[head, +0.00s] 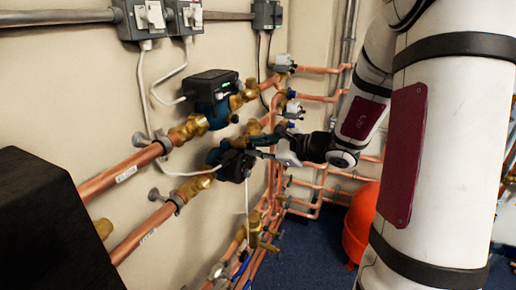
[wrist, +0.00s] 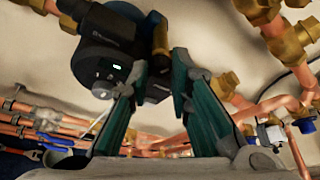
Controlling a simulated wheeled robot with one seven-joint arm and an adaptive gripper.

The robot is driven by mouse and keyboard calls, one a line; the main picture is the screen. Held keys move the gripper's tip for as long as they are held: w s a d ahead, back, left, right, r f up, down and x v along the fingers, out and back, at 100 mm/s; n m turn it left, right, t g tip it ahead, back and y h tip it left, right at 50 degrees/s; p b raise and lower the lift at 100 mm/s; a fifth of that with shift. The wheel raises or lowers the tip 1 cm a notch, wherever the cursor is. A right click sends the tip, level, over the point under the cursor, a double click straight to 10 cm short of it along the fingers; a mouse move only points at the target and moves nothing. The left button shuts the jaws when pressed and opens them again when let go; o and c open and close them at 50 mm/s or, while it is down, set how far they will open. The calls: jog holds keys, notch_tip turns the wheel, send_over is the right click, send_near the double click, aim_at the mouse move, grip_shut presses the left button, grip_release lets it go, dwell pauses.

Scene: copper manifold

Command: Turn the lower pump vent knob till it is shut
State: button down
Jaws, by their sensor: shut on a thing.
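The lower pump (head: 232,164) is a dark blue and black unit on the lower copper pipe, with brass fittings at its side. Its round face with a small green display also shows in the wrist view (wrist: 100,58). My gripper (head: 260,147) reaches it from the right, fingertips against the pump's front. In the wrist view its two teal fingers (wrist: 162,72) stand apart with a dark part between them, which I take as the lower pump vent knob (wrist: 157,90). The fingers hide much of it, and how far it is turned cannot be told.
The upper pump (head: 210,92) sits just above, with a small black knob at its lower right. Copper pipes (head: 125,175) run along the wall. Grey boxes (head: 150,15) hang above with cables. An orange object (head: 360,222) stands on the blue floor at right.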

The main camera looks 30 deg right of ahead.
jog(key=c, duration=1.4)
grip_release()
jog(key=shift+c, duration=0.2)
jog(key=v, duration=1.2)
